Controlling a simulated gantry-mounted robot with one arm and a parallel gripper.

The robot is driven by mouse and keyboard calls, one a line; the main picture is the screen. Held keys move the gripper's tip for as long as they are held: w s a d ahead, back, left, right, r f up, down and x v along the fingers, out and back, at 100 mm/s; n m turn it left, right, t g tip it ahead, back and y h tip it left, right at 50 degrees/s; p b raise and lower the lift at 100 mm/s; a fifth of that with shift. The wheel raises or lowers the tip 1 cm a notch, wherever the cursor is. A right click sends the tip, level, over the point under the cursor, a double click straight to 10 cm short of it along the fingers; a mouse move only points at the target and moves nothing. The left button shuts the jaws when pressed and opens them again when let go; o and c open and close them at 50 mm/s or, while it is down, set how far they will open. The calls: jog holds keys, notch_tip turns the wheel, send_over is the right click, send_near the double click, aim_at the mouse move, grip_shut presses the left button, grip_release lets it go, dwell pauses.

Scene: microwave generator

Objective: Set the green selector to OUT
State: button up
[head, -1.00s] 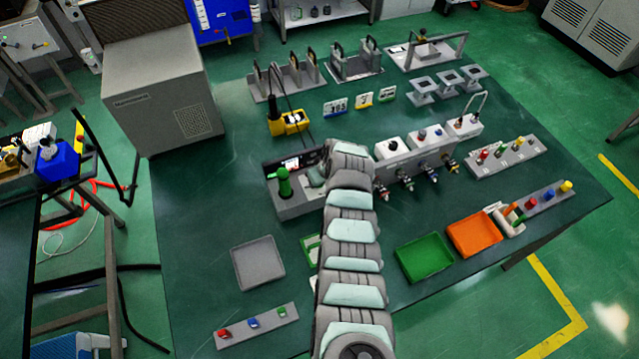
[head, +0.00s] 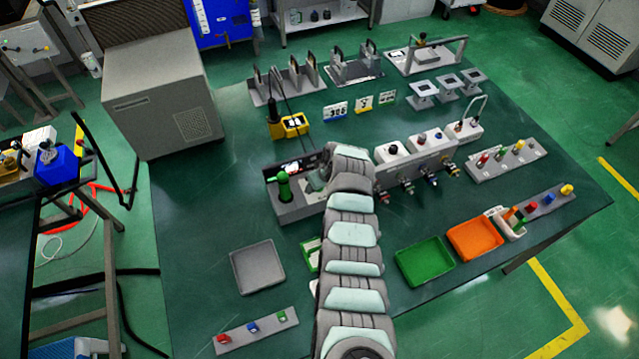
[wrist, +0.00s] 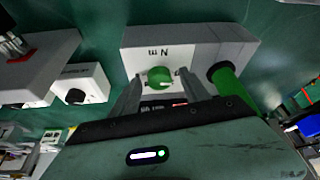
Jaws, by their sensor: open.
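In the wrist view the round green knob (wrist: 159,78) sits on the face of a grey box (wrist: 215,32), with a pale mark near its edge. My gripper (wrist: 160,85) is open, with one finger on each side of the knob. I cannot tell whether the fingers touch it. A thick green handle (wrist: 232,86) stands to the right on the same box. In the head view the grey box (head: 300,212) and green handle (head: 284,186) are visible; my arm hides the knob. No OUT marking is readable.
A white-topped module with a black knob (wrist: 77,96) stands left of the box in the wrist view. In the head view a row of valves (head: 408,187) lies right of my arm. A grey tray (head: 257,267) and a green tray (head: 425,262) lie nearer the front.

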jog(key=shift+r, duration=0.1)
jog(key=shift+s+d+r, duration=0.15)
jog(key=shift+r, duration=0.55)
jog(key=v, duration=0.9)
jog(key=shift+s, duration=0.2)
